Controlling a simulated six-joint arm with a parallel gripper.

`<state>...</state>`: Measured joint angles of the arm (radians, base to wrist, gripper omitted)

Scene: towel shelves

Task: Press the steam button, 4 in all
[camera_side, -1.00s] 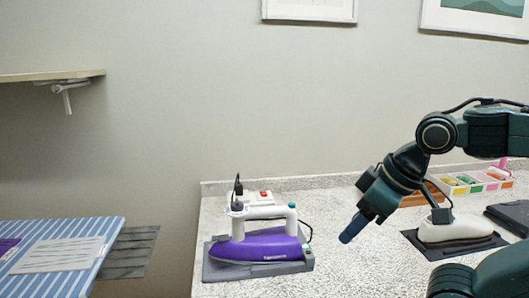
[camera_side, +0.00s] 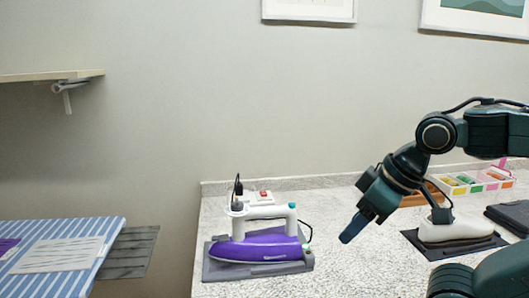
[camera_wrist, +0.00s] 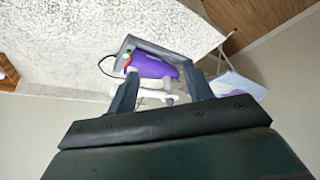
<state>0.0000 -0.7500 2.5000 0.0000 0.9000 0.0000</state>
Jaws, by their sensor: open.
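A purple and white iron (camera_side: 262,243) lies flat on a grey rest (camera_side: 225,271) at the left end of the counter. A small teal button (camera_side: 292,206) tops the right end of its white handle. My gripper (camera_side: 352,232) is in the air to the right of the iron, apart from it and pointing down and left. In the wrist view my gripper (camera_wrist: 165,80) shows its two fingers spread with nothing held.
A power strip (camera_side: 262,195) with a black plug stands behind the iron. A white object on a dark mat (camera_side: 480,246) and a tray of coloured items (camera_side: 475,182) are at the right. A striped ironing board (camera_side: 60,255) is left of the counter.

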